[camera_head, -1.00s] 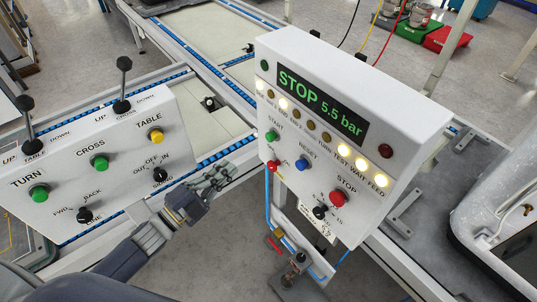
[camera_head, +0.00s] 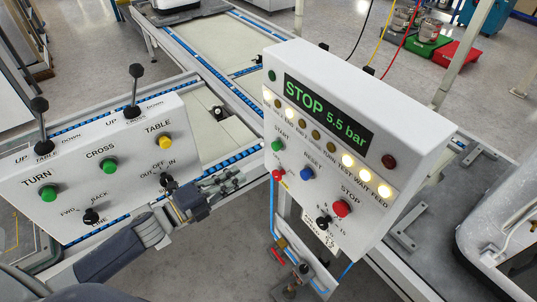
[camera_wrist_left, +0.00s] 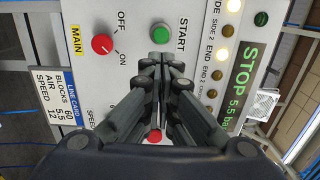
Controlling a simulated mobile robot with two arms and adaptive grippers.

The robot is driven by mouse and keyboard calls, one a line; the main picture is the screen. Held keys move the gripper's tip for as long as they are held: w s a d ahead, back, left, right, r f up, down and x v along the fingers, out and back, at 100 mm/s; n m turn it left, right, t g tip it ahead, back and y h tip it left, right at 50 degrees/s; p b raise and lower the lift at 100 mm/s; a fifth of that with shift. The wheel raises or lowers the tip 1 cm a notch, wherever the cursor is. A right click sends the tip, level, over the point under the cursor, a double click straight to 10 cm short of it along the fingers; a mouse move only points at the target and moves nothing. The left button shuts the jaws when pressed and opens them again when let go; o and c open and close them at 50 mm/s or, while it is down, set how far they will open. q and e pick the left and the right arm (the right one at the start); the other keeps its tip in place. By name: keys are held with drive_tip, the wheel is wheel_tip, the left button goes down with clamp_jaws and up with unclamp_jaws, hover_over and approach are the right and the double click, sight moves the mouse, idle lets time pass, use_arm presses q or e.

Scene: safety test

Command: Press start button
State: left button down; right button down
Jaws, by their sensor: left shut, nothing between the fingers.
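The green START button (camera_head: 277,145) is on the upper left of the white control box with the STOP 5.5 bar display (camera_head: 328,112). In the left wrist view the START button (camera_wrist_left: 161,34) shows just beyond the fingertips, with its label beside it. My left gripper (camera_head: 240,180) is left of this box, below the button's height in the head view. Its fingers (camera_wrist_left: 163,68) are shut and empty, pointing toward the box face. I see a gap between fingertips and button, but cannot tell its depth. My right gripper is in neither view.
The same box has a blue RESET button (camera_head: 306,174), a red STOP button (camera_head: 342,208) and a red MAIN knob (camera_wrist_left: 102,44). A second white box (camera_head: 120,190) with levers and coloured buttons stands at left, close to my left arm. A conveyor frame runs behind.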

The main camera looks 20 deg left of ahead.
sight(277, 146)
use_arm(q)
drive_tip(key=p+x, duration=0.2)
drive_tip(key=x, duration=0.9)
drive_tip(key=shift+w+d+r+p, duration=0.1)
drive_tip(key=shift+w+d+p, duration=0.05)
drive_tip(key=shift+p, duration=0.25)
drive_tip(key=shift+w+d, duration=0.1)
drive_tip(key=shift+w, duration=0.05)
